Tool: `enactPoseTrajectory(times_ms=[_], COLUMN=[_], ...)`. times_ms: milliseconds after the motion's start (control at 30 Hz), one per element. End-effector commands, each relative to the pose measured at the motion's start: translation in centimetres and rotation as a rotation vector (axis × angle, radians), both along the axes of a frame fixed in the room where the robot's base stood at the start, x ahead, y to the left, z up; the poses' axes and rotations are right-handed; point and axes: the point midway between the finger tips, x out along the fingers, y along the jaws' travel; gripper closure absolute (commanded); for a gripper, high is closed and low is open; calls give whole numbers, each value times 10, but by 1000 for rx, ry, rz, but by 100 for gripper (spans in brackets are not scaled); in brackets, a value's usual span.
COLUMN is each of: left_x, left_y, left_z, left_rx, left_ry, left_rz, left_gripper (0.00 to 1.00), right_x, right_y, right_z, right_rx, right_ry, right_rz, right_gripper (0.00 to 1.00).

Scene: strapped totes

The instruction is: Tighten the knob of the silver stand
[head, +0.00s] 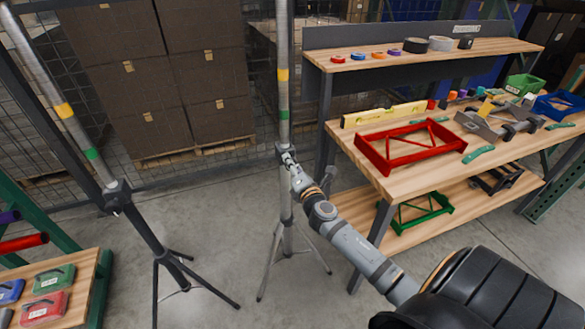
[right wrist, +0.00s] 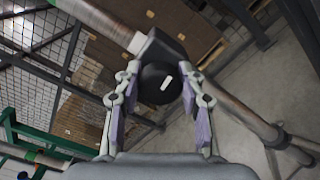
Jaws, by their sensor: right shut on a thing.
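The silver stand (head: 285,110) stands upright on a tripod base in the middle of the head view, with yellow and green bands on its pole. Its dark clamp collar is at the height of my right gripper (head: 288,158). In the right wrist view the black round knob (right wrist: 160,84) with a white mark sits between the two fingers of my right gripper (right wrist: 160,95), which is shut on it. The stand's pole (right wrist: 105,22) runs diagonally behind the knob. In the head view my gripper hides the knob. My left gripper is not in view.
A dark stand (head: 150,235) with similar bands is on the left. A wooden workbench (head: 385,183) on the right holds a red frame (head: 410,145), a yellow level and tools. Stacked boxes (head: 165,70) stand behind mesh. A low shelf with coloured cases is at lower left.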

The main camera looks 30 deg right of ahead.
Motion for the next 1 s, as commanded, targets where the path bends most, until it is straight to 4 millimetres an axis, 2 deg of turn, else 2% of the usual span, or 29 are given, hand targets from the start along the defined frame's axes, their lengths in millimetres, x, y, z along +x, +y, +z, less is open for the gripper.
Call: enactPoseTrajectory(times_ms=[567, 700, 1000], left_x=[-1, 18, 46], left_y=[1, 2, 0], left_z=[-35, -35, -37], left_rx=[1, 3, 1], left_ry=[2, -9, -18], left_rz=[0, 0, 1], left_gripper=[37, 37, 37], right_x=[0, 0, 0], right_y=[-1, -1, -1], right_z=[-5, -6, -7], right_rx=[528, 659, 936], right_ry=[-127, -158, -223], right_rz=[0, -1, -2], right_gripper=[92, 92, 92])
